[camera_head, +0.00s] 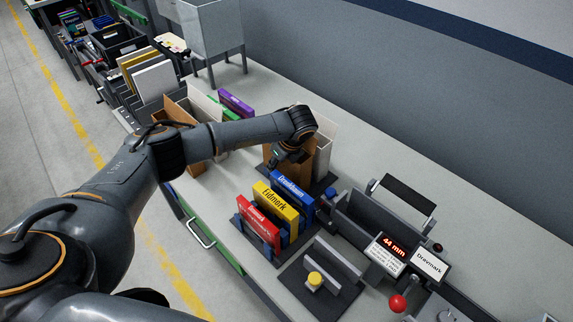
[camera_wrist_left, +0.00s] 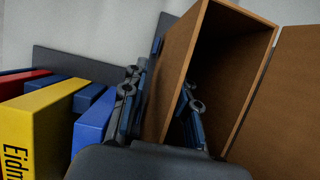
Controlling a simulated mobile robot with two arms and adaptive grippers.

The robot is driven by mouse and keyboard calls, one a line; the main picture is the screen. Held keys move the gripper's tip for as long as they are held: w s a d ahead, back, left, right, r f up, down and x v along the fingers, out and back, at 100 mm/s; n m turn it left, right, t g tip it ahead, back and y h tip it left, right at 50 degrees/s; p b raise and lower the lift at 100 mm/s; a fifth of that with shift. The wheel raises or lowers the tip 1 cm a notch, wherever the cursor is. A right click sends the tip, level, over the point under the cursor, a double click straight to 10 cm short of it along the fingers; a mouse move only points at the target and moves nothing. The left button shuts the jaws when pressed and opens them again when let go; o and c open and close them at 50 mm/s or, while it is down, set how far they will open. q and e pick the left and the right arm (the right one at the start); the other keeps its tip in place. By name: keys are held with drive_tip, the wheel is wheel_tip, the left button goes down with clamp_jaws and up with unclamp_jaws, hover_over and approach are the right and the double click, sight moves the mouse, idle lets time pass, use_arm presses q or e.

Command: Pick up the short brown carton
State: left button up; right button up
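An open-topped brown carton (camera_head: 271,155) stands upright on the bench, partly hidden under my left gripper (camera_head: 288,156). I cannot tell from its size alone that it is the short one. In the left wrist view the carton (camera_wrist_left: 235,60) shows its dark, hollow inside. My left gripper (camera_wrist_left: 160,105) straddles its near wall, with one finger outside and one inside the opening. The fingers stand apart with a visible gap; contact with the wall is unclear. Another open brown carton (camera_head: 173,108) stands farther left, partly behind my arm. My right gripper is not in view.
Blue (camera_head: 292,194), yellow (camera_head: 275,207) and red (camera_head: 257,228) boxes stand in a rack close in front of the carton. A pale panel (camera_head: 325,148) rises just right of it. A gauge display (camera_head: 395,247) and a red knob (camera_head: 397,303) are at right.

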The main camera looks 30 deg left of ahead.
use_arm(q)
clamp_jaws()
